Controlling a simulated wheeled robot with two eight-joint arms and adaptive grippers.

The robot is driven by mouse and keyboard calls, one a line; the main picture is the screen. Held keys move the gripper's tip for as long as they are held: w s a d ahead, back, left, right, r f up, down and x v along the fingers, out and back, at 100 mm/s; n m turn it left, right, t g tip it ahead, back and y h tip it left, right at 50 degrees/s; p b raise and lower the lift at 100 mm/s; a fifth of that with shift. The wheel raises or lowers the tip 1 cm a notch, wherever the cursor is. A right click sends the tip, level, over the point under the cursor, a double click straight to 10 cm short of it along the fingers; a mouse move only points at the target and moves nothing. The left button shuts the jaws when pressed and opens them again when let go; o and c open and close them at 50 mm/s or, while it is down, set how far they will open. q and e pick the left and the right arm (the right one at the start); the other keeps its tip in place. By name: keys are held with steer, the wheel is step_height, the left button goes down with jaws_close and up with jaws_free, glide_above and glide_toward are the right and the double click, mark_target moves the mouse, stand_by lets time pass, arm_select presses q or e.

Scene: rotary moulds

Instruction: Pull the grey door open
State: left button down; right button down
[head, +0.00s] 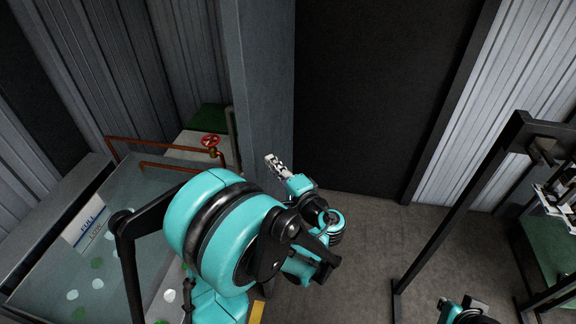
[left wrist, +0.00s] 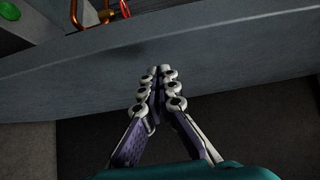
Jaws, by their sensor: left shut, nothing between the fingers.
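The grey door (head: 267,75) is a tall, plain grey panel left of a dark upright area in the head view. How far it stands open I cannot tell. My left gripper (head: 273,160) is at the panel's lower right edge. In the left wrist view the grey panel (left wrist: 235,60) crosses the picture, and the gripper's fingers (left wrist: 158,72) are shut together in front of it with nothing between them. Contact with the panel is unclear. No handle shows. Part of my right arm shows at the bottom right of the head view; its fingers cannot be made out.
A red valve wheel (head: 210,141) and orange pipes (head: 150,145) are left of the panel, beside a water tank with floating discs. A dark metal frame (head: 460,205) stands at right. The grey floor (head: 375,235) between is clear.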

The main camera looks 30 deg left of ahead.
mark_target(253, 163)
arm_select(q)
steer(key=shift+s+a, duration=0.35)
steer(key=shift+a, duration=0.5)
steer(key=shift+s+a, duration=0.35)
steer(key=shift+a, duration=0.5)
steer(key=shift+s+a, duration=0.35)
steer(key=shift+a, duration=0.5)
steer(key=shift+s, duration=0.1)
